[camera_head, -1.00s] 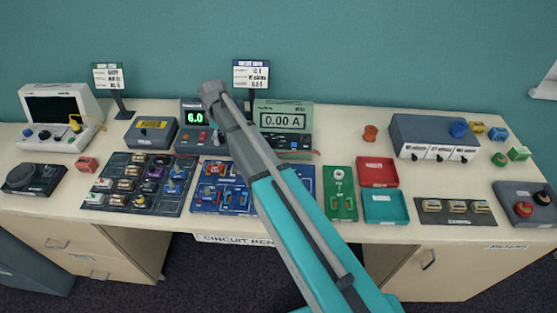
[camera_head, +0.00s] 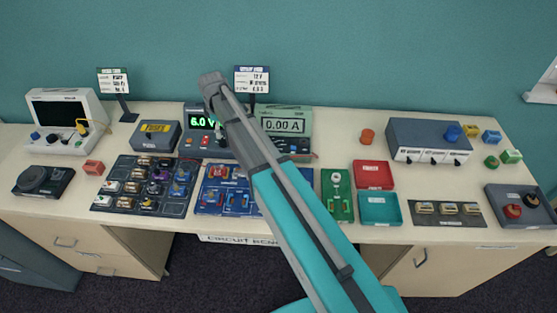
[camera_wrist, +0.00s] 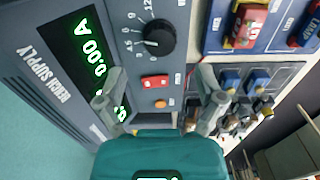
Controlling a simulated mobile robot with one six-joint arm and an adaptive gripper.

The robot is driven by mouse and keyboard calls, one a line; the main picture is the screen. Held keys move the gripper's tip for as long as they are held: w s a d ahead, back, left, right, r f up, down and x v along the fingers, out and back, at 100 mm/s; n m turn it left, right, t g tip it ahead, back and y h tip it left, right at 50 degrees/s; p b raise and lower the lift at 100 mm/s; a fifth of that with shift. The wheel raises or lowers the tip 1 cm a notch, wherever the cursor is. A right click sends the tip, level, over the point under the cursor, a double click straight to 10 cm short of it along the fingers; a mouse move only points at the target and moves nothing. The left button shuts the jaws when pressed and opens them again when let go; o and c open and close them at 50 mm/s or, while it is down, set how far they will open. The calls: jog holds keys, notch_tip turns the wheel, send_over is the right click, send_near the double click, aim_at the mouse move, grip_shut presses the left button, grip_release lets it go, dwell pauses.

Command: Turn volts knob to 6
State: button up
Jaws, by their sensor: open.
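The bench supply (camera_head: 195,116) is a dark grey box at the back of the table, left of centre. Its green display (camera_head: 201,122) reads 6.0 V in the head view. In the wrist view the display (camera_wrist: 90,45) shows 0.00 A, and my left finger partly covers the other reading. The black volts knob (camera_wrist: 155,38) sits in a printed scale of numbers; its exact mark is too small to read surely. My gripper (camera_wrist: 160,82) is open and empty, its fingers spread either side of the panel below the knob, apart from it. The head view mostly hides it behind my arm.
A red switch (camera_wrist: 155,81) and an orange button (camera_wrist: 160,103) lie between the fingers in the picture. A green-grey meter (camera_head: 285,125) stands right of the supply. A blue circuit board (camera_head: 210,200) and a dark component tray (camera_head: 130,200) lie in front.

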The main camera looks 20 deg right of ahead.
aim_at(223, 140)
jog(key=shift+r+p, duration=3.9)
jog(key=shift+r, duration=0.35)
jog(key=s+d+f+m+b, duration=0.3)
jog(key=s+d+m, duration=0.4)
jog(key=s, duration=0.4)
jog(key=s+d+f+m+b, duration=0.3)
jog(key=s+d+m, duration=0.4)
jog(key=s, duration=0.5)
jog(key=shift+s+d+f+b, duration=0.2)
jog(key=shift+d+f+b, duration=0.05)
jog(key=shift+f+b, duration=0.1)
